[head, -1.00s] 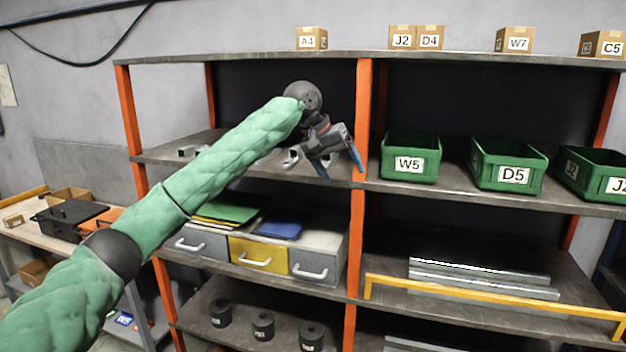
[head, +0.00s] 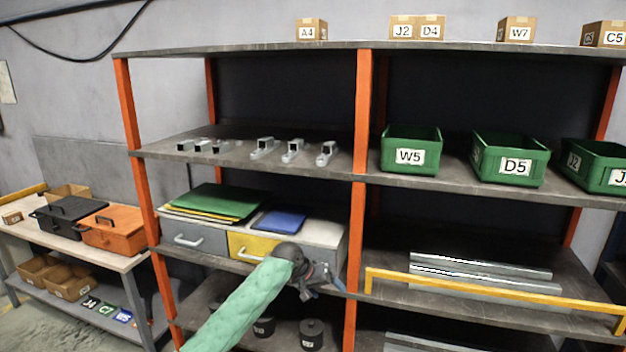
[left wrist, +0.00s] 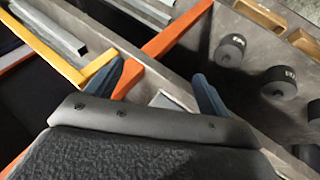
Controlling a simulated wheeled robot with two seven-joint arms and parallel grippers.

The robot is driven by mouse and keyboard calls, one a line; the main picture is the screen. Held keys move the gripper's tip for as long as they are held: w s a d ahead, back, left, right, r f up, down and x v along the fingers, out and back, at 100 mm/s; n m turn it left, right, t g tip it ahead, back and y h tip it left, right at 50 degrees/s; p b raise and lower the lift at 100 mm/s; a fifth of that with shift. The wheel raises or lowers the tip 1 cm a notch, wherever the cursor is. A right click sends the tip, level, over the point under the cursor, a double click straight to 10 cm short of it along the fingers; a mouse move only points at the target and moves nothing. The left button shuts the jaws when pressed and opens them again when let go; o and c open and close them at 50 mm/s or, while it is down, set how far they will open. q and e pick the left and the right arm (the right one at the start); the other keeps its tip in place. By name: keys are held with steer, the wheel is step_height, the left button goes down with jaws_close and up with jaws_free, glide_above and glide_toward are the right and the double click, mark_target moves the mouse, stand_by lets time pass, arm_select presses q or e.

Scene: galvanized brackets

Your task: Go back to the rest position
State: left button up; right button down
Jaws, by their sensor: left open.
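My left gripper (head: 325,285) is low in the head view, in front of the drawer unit at the middle post, with its green-sleeved arm coming up from below. In the left wrist view its two blue fingers (left wrist: 163,88) are spread apart with nothing between them. It hides the right grey drawer in the head view. Galvanized brackets (head: 292,151) stand in a row on the left upper shelf, apart from the gripper. My right gripper is in neither view.
The shelf rack's orange middle post (head: 362,120) is close to the left gripper. A yellow rail (head: 490,293) fronts the long metal profiles (head: 480,278). Black cylinders (head: 312,333) stand on the lower shelf. Green bins (head: 410,150) are at upper right. A side table (head: 100,255) stands left.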

arm_select(q)
steer(key=s+a+f+n+y+b, duration=0.1)
steer(key=s+a+f, duration=0.2)
steer(key=s+f, duration=0.75)
steer(key=s+a+f+y, duration=0.1)
steer(key=s+a+f, duration=0.3)
steer(key=f, duration=1.3)
steer(key=s+a+f+n+y+b, duration=0.1)
steer(key=s+a+f, duration=0.2)
steer(key=s+f, duration=0.75)
steer(key=s+a+f+y, duration=0.1)
steer(key=s+a+f, duration=0.3)
steer(key=s+f, duration=0.5)
steer(key=s+a+f+m+y+b, duration=0.1)
steer(key=s+a+f, duration=0.4)
steer(key=s+f, duration=0.4)
steer(key=s+a+f+g+y, duration=0.1)
steer(key=s+a+f, duration=0.3)
steer(key=s+f, duration=0.6)
steer(key=s, duration=0.8)
steer(key=shift+s+a+m+y+b, duration=0.2)
steer(key=shift+s+m+y+b, duration=0.05)
steer(key=shift+m+y+b, duration=0.05)
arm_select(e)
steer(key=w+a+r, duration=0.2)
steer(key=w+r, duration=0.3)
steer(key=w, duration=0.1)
